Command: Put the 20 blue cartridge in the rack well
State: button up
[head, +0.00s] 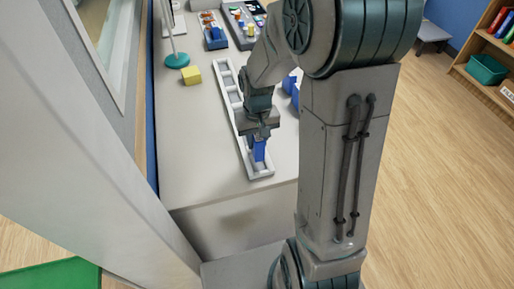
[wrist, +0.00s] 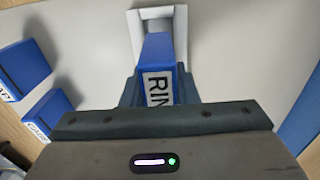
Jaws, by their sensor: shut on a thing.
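My gripper (head: 262,134) is shut on a blue cartridge (head: 259,150) over the near end of a long white rack (head: 262,174). In the wrist view the cartridge (wrist: 158,52) sits between the fingers (wrist: 159,90); its white label shows "RIN", and no "20" is readable. Its far end reaches the white-framed rack well (wrist: 179,22). I cannot tell whether its lower end is inside the well or just above it. The rack's other visible wells look empty. Two more blue cartridges stand at the left of the wrist view, one (wrist: 24,68) behind the other (wrist: 54,112).
Blue blocks (head: 290,88) stand right of the rack, partly hidden by my arm. A yellow block (head: 191,75) and a teal-based stand (head: 176,60) are left of it. Trays of small parts (head: 241,36) lie at the far end.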

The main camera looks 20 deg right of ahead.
jog(key=shift+f, duration=2.05)
jog(key=shift+f, duration=0.25)
jog(key=o, duration=1)
jog(key=shift+r, duration=0.1)
jog(key=shift+r, duration=0.1)
